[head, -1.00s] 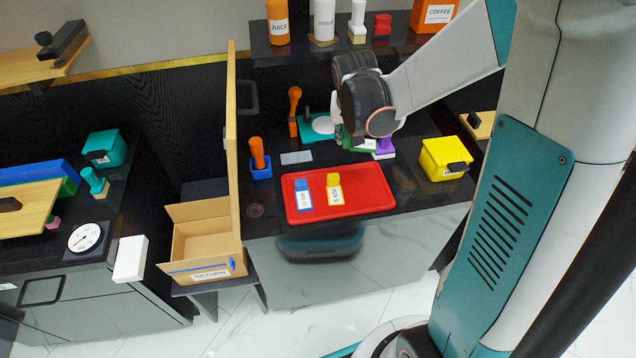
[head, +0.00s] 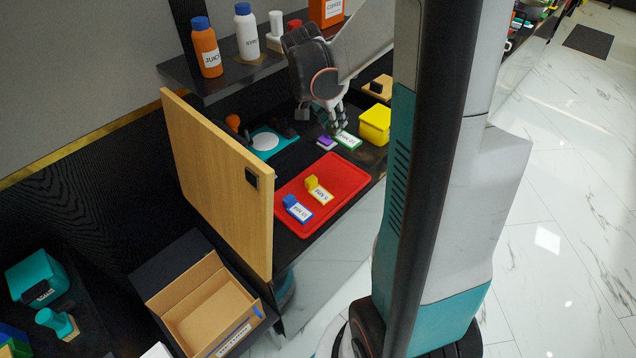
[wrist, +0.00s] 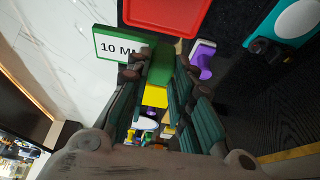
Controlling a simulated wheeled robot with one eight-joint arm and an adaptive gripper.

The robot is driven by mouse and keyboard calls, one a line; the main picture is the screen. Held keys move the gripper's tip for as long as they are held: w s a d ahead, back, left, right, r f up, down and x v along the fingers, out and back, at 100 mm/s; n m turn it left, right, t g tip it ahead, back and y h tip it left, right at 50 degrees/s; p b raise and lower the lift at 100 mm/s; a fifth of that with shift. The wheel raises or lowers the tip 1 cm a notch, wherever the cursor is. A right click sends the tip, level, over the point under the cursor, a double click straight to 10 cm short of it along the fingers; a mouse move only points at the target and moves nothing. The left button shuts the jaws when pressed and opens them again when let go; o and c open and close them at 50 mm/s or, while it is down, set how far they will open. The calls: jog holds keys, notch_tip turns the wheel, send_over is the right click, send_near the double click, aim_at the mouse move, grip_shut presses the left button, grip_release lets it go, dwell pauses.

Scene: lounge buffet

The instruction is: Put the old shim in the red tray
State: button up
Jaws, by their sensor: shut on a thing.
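My gripper (head: 335,122) is shut on a green shim (wrist: 158,66), whose white label reads "10 M" with the rest covered by a finger. The green shim (head: 348,140) also shows below my fingers in the head view, beyond the red tray. Whether it is raised off the counter is hard to tell. The red tray (head: 342,184) holds a blue shim (head: 297,208) and a yellow shim (head: 318,190), both labelled. Its edge also shows at the top of the wrist view (wrist: 166,12). A purple shim (head: 326,142) stands beside the green one. No label visibly says "old".
An open wooden door (head: 218,180) stands left of the tray. A yellow box (head: 375,122) is right of my gripper. A teal pad with a white disc (head: 265,141) lies behind. A shelf with bottles (head: 207,50) hangs above. An open cardboard box (head: 212,308) is lower left.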

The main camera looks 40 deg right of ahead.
notch_tip(320, 180, down, 18)
jog(key=b, duration=0.6)
jog(key=shift+f, duration=0.15)
jog(key=shift+f, duration=0.1)
jog(key=o, duration=0.6)
jog(key=shift+b, duration=0.3)
jog(key=o, duration=0.4)
jog(key=shift+c, duration=0.2)
jog(key=shift+r, duration=0.2)
jog(key=p+v, duration=0.4)
jog(key=v, duration=0.8)
jog(key=shift+p, duration=0.35)
jog(key=shift+d, duration=0.1)
